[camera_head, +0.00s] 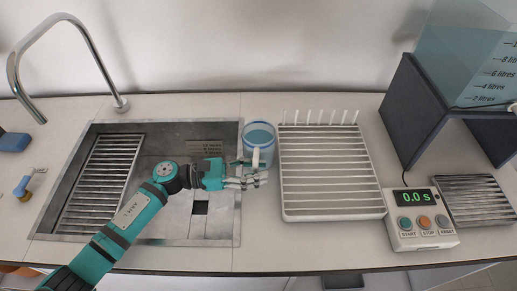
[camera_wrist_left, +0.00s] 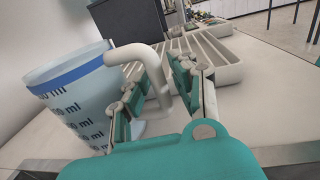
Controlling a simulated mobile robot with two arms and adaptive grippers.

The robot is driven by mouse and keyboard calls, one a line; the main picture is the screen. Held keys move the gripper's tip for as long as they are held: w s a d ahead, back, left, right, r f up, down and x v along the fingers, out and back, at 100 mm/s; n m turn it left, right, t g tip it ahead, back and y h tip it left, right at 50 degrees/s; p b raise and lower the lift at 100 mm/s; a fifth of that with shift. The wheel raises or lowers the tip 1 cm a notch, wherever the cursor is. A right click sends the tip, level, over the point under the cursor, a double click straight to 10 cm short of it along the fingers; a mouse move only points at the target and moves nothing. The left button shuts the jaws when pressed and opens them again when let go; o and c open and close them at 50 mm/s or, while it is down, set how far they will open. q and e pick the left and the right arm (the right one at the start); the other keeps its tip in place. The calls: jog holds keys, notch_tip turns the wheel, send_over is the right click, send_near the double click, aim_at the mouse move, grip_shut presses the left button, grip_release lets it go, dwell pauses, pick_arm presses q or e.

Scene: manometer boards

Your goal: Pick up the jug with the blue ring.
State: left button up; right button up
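The jug with the blue ring (camera_head: 250,135) stands upright on the counter strip between the sink and the white rack. It is translucent pale blue, with a blue band near its rim and a white handle (camera_head: 256,157) facing the front. In the left wrist view, the jug (camera_wrist_left: 70,100) is at the left, with dark "ml" marks. My left gripper (camera_head: 262,179) is at the handle side. In the left wrist view its fingers (camera_wrist_left: 163,80) are apart, one on each side of the handle (camera_wrist_left: 150,62). Whether either finger touches it I cannot tell. My right gripper is not in view.
A white slatted rack (camera_head: 330,211) lies right beside the jug. The sink (camera_head: 165,145) with a tall tap (camera_head: 121,104) is at the left, under my left arm. A timer (camera_head: 420,241) reading 0.0 s and a dark stand (camera_head: 400,110) bearing a tank (camera_head: 455,50) are at the right.

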pick_arm(q)
grip_shut()
jog(key=shift+r, duration=0.25)
dwell(0.5)
